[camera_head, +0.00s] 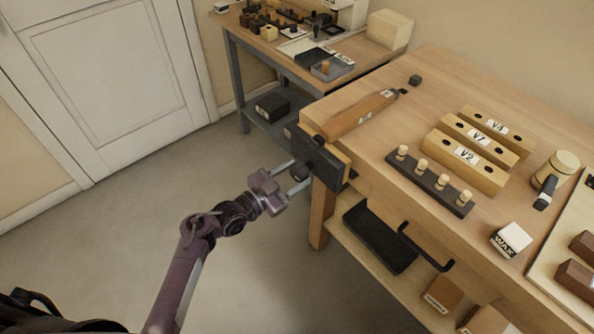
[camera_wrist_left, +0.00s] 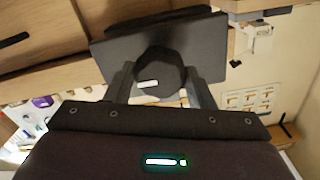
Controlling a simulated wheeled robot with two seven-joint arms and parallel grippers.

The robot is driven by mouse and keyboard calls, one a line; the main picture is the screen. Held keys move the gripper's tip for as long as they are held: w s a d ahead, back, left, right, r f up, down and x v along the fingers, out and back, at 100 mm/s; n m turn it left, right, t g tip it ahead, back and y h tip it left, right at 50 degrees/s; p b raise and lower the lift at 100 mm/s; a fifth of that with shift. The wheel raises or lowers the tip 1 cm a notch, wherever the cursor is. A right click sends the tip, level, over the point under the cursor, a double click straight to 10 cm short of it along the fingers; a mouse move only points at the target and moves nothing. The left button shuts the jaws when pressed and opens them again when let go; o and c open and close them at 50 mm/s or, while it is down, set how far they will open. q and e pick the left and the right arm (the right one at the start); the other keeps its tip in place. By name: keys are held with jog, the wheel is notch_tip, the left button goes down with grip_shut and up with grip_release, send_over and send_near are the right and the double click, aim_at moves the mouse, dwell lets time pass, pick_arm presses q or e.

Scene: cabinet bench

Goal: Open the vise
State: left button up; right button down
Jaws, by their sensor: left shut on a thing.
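The vise (camera_head: 322,158) is a dark jaw plate with wood behind it, mounted on the left end of the wooden workbench. Its dark round knob (camera_head: 300,172) sticks out from the front of the plate. My left gripper (camera_head: 298,178) reaches in from the left and is shut on the knob. In the left wrist view the knob (camera_wrist_left: 158,74) sits between the two fingers (camera_wrist_left: 160,88), in front of the dark vise plate (camera_wrist_left: 205,45). A pale mark shows on the knob's face. My right gripper is in neither view.
A long wooden block (camera_head: 357,116) lies on the bench (camera_head: 440,80) behind the vise. A dark rack with several pegs (camera_head: 428,180) and blocks labelled V2, V7 and V4 stand farther right. A black drawer handle (camera_head: 425,247) juts from the bench front. The floor at the left is clear.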

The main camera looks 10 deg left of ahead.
pick_arm(q)
jog(key=shift+n+p, duration=0.35)
jog(key=shift+n, duration=0.55)
jog(key=shift+r+n+p, duration=0.1)
jog(key=shift+n+p, duration=0.9)
jog(key=shift+n, duration=0.7)
jog(key=shift+s, duration=0.1)
